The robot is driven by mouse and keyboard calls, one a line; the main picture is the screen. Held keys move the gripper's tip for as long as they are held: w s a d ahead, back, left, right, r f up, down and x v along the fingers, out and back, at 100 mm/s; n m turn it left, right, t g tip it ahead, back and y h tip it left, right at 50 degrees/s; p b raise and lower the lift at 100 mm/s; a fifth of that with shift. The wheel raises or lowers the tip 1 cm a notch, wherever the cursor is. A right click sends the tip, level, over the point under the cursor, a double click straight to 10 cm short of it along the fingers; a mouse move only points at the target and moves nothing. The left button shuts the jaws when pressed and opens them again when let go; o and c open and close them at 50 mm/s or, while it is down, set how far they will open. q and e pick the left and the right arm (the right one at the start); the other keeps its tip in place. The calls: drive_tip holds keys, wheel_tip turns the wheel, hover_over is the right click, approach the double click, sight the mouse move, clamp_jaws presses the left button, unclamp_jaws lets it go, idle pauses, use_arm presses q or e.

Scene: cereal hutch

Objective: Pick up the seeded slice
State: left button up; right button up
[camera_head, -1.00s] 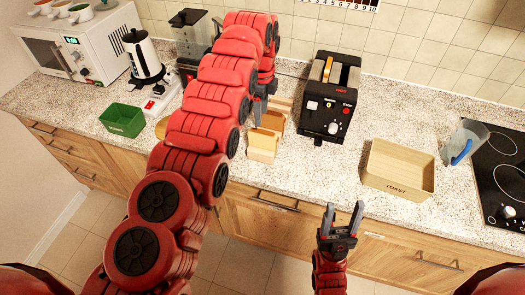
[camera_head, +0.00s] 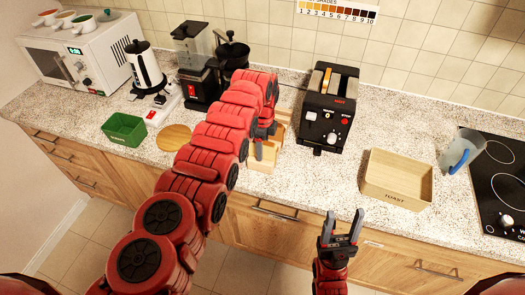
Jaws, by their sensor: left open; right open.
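I cannot single out the seeded slice for certain. A wooden rack-like holder (camera_head: 264,163) with upright tan panels or slices stands on the counter left of the toaster, partly hidden by my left arm. My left gripper (camera_head: 259,150) is open and points down at this holder; whether it touches anything there is unclear. A brown slice-like strip (camera_head: 326,78) shows in a slot of the black toaster (camera_head: 328,108). My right gripper (camera_head: 342,225) is open and empty, pointing up in front of the counter edge.
A wooden box marked TOAST (camera_head: 397,193) stands right of the toaster, with a pitcher (camera_head: 463,150) and hob (camera_head: 503,185) beyond. A green tin (camera_head: 124,130), round board (camera_head: 174,137), kettle (camera_head: 146,65), coffee grinder (camera_head: 195,65) and French press (camera_head: 232,55) stand to the left.

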use_arm(q)
drive_tip(key=shift+w, duration=0.1)
clamp_jaws()
drive_tip(key=shift+r, duration=0.15)
